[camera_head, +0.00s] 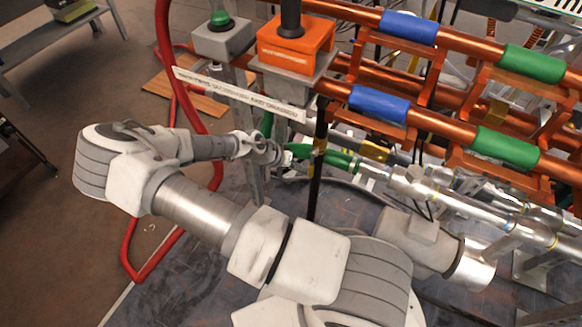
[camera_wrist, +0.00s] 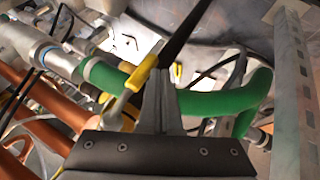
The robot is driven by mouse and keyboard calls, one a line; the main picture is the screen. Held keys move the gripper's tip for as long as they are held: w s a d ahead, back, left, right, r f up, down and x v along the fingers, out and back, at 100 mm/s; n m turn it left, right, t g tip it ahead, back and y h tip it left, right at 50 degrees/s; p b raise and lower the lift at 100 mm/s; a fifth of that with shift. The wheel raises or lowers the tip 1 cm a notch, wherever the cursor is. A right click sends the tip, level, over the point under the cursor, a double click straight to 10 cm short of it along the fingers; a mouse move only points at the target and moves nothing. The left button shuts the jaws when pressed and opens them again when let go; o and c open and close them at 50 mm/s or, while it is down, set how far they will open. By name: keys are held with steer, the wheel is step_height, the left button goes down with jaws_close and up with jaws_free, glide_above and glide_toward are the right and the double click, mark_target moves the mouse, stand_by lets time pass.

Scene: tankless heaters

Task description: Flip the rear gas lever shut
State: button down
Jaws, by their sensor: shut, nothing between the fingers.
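My gripper (camera_wrist: 160,75) is shut, its fingers pressed together and empty in the wrist view. A yellow lever handle (camera_wrist: 142,72) lies just left of the fingertips, tilted. It looks very close to them, but I cannot tell whether they touch. In the head view my gripper (camera_head: 284,157) is low beside the pipes, next to a green hose (camera_head: 335,158). A small yellow part (camera_head: 319,145) shows at the black post there, and another yellow handle (camera_head: 373,150) is farther right. I cannot tell from the frames which of these is the rear gas lever, nor its exact position.
The green hose (camera_wrist: 215,102) bends behind the fingers. A metal post (camera_wrist: 291,90) stands at right in the wrist view. Copper pipes with blue sleeves (camera_head: 379,104) and an orange box (camera_head: 295,40) are above the gripper. A red hose (camera_head: 160,255) curves at left.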

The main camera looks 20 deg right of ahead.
mark_target(309, 174)
steer(key=shift+s+d+f+g+h, duration=0.15)
steer(key=shift+s+d+g+h, duration=0.1)
steer(key=shift+g+h, duration=0.15)
stand_by(0.5)
steer(key=shift+s+d+f+n+g+h+b, duration=0.35)
steer(key=shift+s+n+g+h, duration=0.15)
steer(key=shift+g+h, duration=0.25)
steer(key=shift+s+d+n+g+h+b, duration=0.4)
steer(key=shift+s+d+g+h, duration=0.15)
steer(key=shift+g+h, duration=0.35)
steer(key=s+d+r+n+g+h, duration=0.1)
steer(key=s+d+r+h, duration=0.1)
steer(key=s+d+r, duration=0.1)
steer(key=shift+s+p, duration=0.4)
steer(key=shift+s, duration=0.2)
steer(key=shift+r+g, duration=0.15)
steer(key=shift+g, duration=0.1)
stand_by(0.7)
